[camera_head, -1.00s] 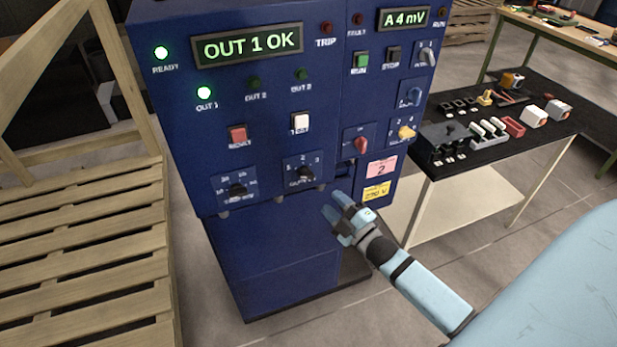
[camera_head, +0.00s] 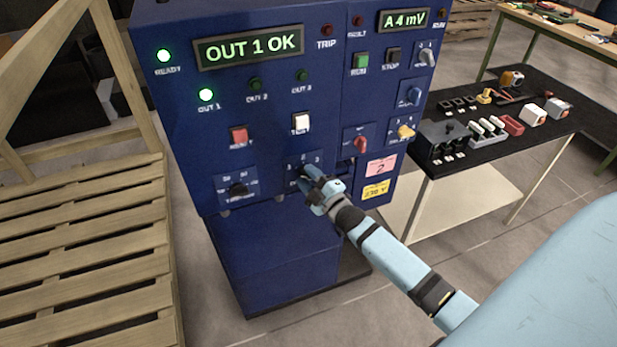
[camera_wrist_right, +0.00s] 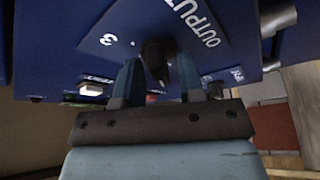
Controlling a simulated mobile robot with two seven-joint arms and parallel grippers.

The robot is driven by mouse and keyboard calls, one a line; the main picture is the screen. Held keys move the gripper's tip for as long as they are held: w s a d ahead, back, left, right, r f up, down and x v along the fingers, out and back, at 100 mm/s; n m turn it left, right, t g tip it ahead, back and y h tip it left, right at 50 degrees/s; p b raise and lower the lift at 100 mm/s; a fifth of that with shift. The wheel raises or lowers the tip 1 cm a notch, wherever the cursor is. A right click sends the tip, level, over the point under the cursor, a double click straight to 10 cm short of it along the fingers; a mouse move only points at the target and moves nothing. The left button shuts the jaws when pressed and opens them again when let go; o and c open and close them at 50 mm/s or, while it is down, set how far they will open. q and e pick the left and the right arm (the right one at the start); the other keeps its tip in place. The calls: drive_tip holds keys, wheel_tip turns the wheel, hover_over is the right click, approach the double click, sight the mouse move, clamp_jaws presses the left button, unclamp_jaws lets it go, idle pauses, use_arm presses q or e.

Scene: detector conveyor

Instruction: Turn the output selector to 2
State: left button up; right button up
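The output selector (camera_head: 303,170) is a small black knob on the lower front of the blue cabinet, partly hidden by my right gripper in the head view. In the right wrist view the black knob (camera_wrist_right: 157,55) stands by the word OUTPUT, with a 3 to its left. My right gripper (camera_head: 308,180) is at the knob. In the right wrist view its two fingers (camera_wrist_right: 158,84) are apart, one on each side of the knob's tip, and do not look closed on it. The display (camera_head: 248,47) reads OUT 1 OK, and the OUT 1 lamp (camera_head: 206,95) is lit green. My left gripper is out of view.
Another black selector (camera_head: 238,189) sits left of the output selector. A red button (camera_head: 238,135) and a white button (camera_head: 301,122) are above. A red knob (camera_head: 361,144) is to the right. A wooden pallet (camera_head: 90,260) stands left and a black-topped table (camera_head: 530,140) right.

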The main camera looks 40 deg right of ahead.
drive_tip(key=shift+c, duration=0.9)
drive_tip(key=shift+f+m, duration=0.1)
drive_tip(key=shift+m, duration=0.2)
drive_tip(key=m+t+h+b, duration=0.1)
drive_tip(key=m, duration=0.2)
drive_tip(key=m+h+b, duration=0.1)
drive_tip(key=m+h, duration=0.1)
drive_tip(key=m, duration=0.2)
drive_tip(key=shift+t, duration=0.4)
drive_tip(key=m+h, duration=0.2)
drive_tip(key=m, duration=0.2)
drive_tip(key=shift+a+m, duration=0.1)
drive_tip(key=shift+m, duration=0.3)
drive_tip(key=shift+m+h, duration=1.1)
drive_tip(key=shift+m, duration=0.9)
